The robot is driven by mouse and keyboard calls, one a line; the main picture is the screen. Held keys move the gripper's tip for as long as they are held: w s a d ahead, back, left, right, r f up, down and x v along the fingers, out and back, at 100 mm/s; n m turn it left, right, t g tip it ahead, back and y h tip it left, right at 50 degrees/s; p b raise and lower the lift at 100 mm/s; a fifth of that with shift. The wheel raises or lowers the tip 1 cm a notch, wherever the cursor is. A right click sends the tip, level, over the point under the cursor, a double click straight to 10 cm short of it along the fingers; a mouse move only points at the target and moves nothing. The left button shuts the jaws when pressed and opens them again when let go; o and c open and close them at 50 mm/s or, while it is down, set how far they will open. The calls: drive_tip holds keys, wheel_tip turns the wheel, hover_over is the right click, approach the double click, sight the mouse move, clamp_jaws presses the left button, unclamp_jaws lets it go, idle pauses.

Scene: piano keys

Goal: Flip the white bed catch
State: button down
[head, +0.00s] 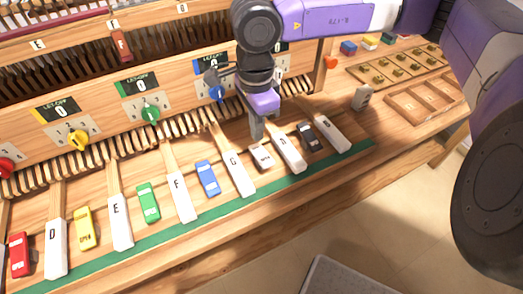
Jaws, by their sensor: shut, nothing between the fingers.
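The white bed catch (262,157) is a small cream block on the wooden key bed, between the keys G (238,175) and A (288,155). Dark marking shows on its top, too small to read. My gripper (257,130) points down with its fingers together and empty. In the picture its tips are just above the back end of the white catch; I cannot tell whether they touch it.
Red (20,254), yellow (86,228), green (148,203), blue (207,178) and black (310,137) catches lie between other white keys. Behind stands a panel with coloured let-off knobs (151,114). A green strip (200,215) runs along the front. Wooden trays (425,98) lie at right.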

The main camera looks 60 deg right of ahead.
sight(257, 149)
drive_tip(key=shift+r+p, duration=0.45)
drive_tip(key=shift+r, duration=1.2)
